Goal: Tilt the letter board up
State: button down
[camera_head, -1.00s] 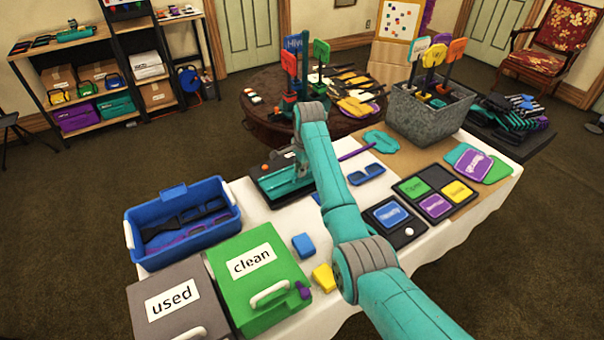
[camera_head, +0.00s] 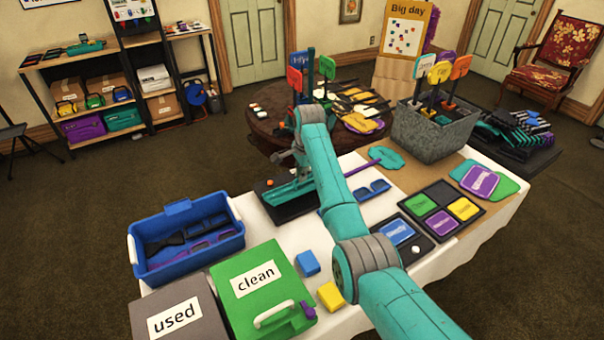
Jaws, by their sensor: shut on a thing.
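What looks like the letter board, a low dark board with a teal bar (camera_head: 287,197), is at the back left of the white table, with a small orange knob at its left end. My gripper (camera_head: 298,172) is at this board, shut on its edge. My teal arm crosses the view in front and hides the fingertips, the grip and the board's right part. The board's exact tilt cannot be told.
A blue bin (camera_head: 187,240) stands left, by the grey used box (camera_head: 180,308) and green clean box (camera_head: 260,285). Blue (camera_head: 307,262) and yellow (camera_head: 331,296) blocks lie nearby. A sign tray (camera_head: 441,212) and grey tub (camera_head: 435,135) are right. A round table (camera_head: 262,125) stands behind.

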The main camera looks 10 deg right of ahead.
aim_at(303, 187)
jog(key=shift+w+a+f, duration=0.1)
jog(key=shift+a+f, duration=0.15)
jog(key=shift+f, duration=0.1)
jog(key=c, duration=1.5)
grip_release()
jog(key=o, duration=0.3)
jog(key=shift+w+a+f, duration=0.1)
jog(key=shift+w+f, duration=0.25)
jog(key=shift+r, duration=0.35)
jog(key=shift+d+r, duration=0.2)
jog(key=shift+r, duration=0.35)
notch_tip(303, 187, up, 11)
jog(key=s, duration=0.2)
jog(key=shift+d+f, duration=0.2)
jog(key=shift+d, duration=0.1)
jog(key=shift+s, duration=0.2)
